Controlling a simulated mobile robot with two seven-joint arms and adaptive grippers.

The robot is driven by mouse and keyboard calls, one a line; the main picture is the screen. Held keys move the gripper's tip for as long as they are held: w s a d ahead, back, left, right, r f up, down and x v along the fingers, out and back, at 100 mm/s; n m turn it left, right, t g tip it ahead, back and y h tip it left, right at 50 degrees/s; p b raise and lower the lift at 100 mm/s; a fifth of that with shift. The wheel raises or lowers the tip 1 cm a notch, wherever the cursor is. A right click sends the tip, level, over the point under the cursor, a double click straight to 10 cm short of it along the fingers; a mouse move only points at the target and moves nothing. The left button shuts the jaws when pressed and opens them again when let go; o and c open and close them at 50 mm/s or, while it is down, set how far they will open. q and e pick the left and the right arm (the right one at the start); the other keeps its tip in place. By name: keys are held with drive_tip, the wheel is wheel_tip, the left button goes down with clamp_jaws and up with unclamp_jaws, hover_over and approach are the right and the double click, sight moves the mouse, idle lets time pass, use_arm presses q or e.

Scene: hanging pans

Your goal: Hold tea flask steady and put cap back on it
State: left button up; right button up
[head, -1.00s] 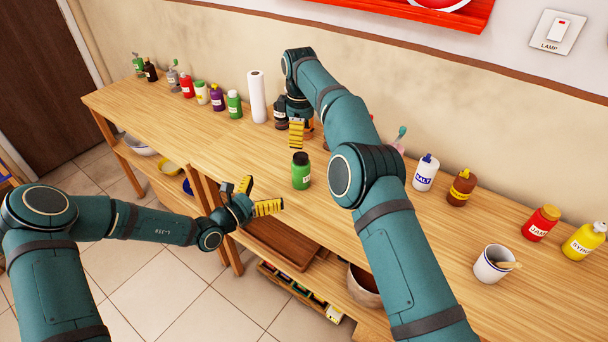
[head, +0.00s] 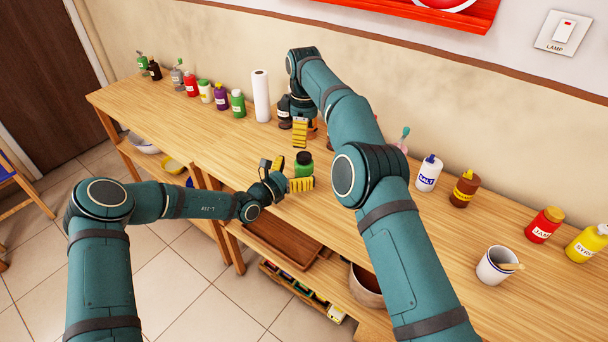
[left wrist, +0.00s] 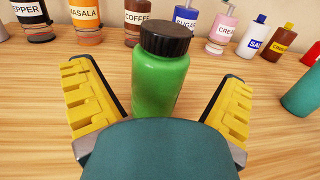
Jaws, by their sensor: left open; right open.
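The green flask (head: 304,168) stands upright on the wooden table in front of my right gripper. The left wrist view shows its green body (left wrist: 160,88) with a dark ridged cap (left wrist: 165,38) on top; no label shows from there. My left gripper (head: 290,174) is open, low at the table's front side, with its yellow fingers on either side of the flask. In the left wrist view a gap shows between the flask and each finger. My right gripper (head: 299,132) is open and points down behind the flask, near the back-row containers; its far finger is mostly hidden.
Behind the flask stand pepper (left wrist: 33,15), masala (left wrist: 86,20), coffee (left wrist: 137,18) and sugar (left wrist: 185,20) containers. A paper roll (head: 261,96) and several bottles line the back left. A cup (head: 492,268) stands at the right. The tabletop right of my right arm's elbow is partly clear.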

sight(304, 156)
use_arm(q)
drive_tip(key=shift+x, duration=1.4)
clamp_jaws()
use_arm(e)
drive_tip(key=n, duration=0.5)
drive_tip(key=shift+f, duration=0.1)
drive_tip(key=n, duration=0.3)
drive_tip(key=shift+n, duration=0.4)
drive_tip(key=n, duration=0.9)
drive_tip(key=shift+f, duration=3.9)
